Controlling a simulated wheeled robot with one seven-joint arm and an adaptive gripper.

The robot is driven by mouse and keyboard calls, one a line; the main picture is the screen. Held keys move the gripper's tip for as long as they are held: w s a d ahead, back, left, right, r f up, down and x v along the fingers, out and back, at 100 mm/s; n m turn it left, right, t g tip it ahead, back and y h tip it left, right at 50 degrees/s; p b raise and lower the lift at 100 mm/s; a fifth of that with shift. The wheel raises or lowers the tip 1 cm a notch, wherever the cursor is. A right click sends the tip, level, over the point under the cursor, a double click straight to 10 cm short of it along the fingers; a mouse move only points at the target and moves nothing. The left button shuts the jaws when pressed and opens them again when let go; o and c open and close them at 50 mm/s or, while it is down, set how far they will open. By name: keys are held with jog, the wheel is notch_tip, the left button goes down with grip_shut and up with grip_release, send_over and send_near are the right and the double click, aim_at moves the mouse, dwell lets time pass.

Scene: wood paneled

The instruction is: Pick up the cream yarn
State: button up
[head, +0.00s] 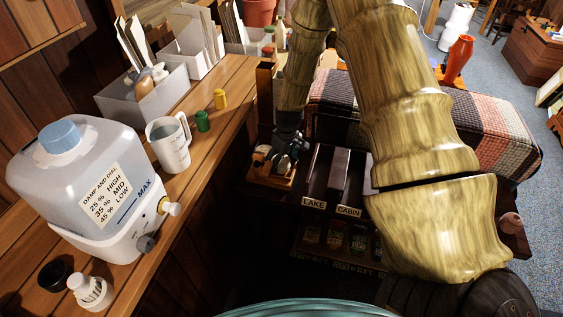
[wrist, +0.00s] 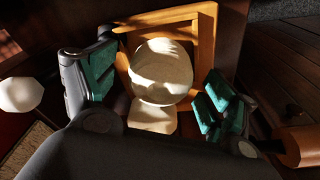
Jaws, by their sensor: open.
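A cream rounded ball, which looks like the cream yarn (wrist: 163,70), sits in a square wooden tray (wrist: 206,30) in the wrist view. A second, smaller cream piece (wrist: 153,118) shows just below it, nearer the camera; I cannot tell whether it is part of the yarn. My gripper (wrist: 160,82) is open, with one green-padded finger on each side of the ball; contact is not clear. In the head view my gripper (head: 287,155) is over the small wooden tray (head: 268,179), largely hiding the cream contents.
A white faceted object (wrist: 20,94) lies left of my gripper in the wrist view. A dark rack with LAKE and CABIN labels (head: 331,205) stands right of the tray. A wooden counter (head: 215,110) with a water tank (head: 85,180) and mug (head: 168,142) runs along the left.

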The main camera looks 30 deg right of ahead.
jog(key=shift+w+f, duration=0.1)
jog(key=shift+f, duration=0.3)
jog(key=c, duration=1.2)
jog(key=shift+r, duration=0.1)
